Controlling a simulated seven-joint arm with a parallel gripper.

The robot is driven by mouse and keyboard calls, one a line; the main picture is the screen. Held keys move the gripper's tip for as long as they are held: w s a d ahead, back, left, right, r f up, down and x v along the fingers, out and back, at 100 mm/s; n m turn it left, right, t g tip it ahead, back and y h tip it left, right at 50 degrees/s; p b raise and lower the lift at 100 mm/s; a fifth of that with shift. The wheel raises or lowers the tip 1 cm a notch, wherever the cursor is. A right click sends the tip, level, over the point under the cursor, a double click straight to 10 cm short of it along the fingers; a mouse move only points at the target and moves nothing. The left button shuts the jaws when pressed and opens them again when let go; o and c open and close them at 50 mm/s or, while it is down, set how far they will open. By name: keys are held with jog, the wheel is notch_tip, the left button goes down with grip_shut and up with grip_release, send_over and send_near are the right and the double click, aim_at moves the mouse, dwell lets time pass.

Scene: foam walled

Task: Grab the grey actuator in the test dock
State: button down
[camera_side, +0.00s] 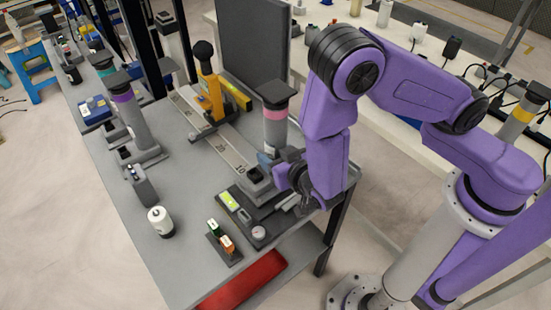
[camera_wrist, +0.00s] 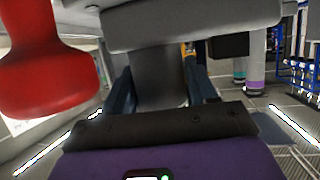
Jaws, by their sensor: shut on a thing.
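In the wrist view a grey body, which looks like the grey actuator (camera_wrist: 162,78), is between the two dark fingers of my gripper (camera_wrist: 160,92), with a wide grey bar across its top. My gripper is shut on it. In the side view my gripper (camera_side: 303,205) is low at the right edge of the grey table, beside a dark dock (camera_side: 240,212) with a yellow-green display and a round pale knob. There my wrist hides most of the actuator, and I cannot tell whether it still touches the dock.
A pink-banded column (camera_side: 276,128) stands close behind my wrist. A small stand with green and orange pieces (camera_side: 222,240) and a white cylinder (camera_side: 160,222) are toward the front. A red rounded thing (camera_wrist: 45,65) is at left in the wrist view.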

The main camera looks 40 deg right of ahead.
jog(key=s+d+r, duration=0.6)
jog(key=s+r, duration=0.5)
jog(key=s, duration=0.1)
jog(key=shift+s+d+r, duration=0.2)
jog(key=shift+d+r, duration=0.05)
jog(key=shift+d, duration=0.05)
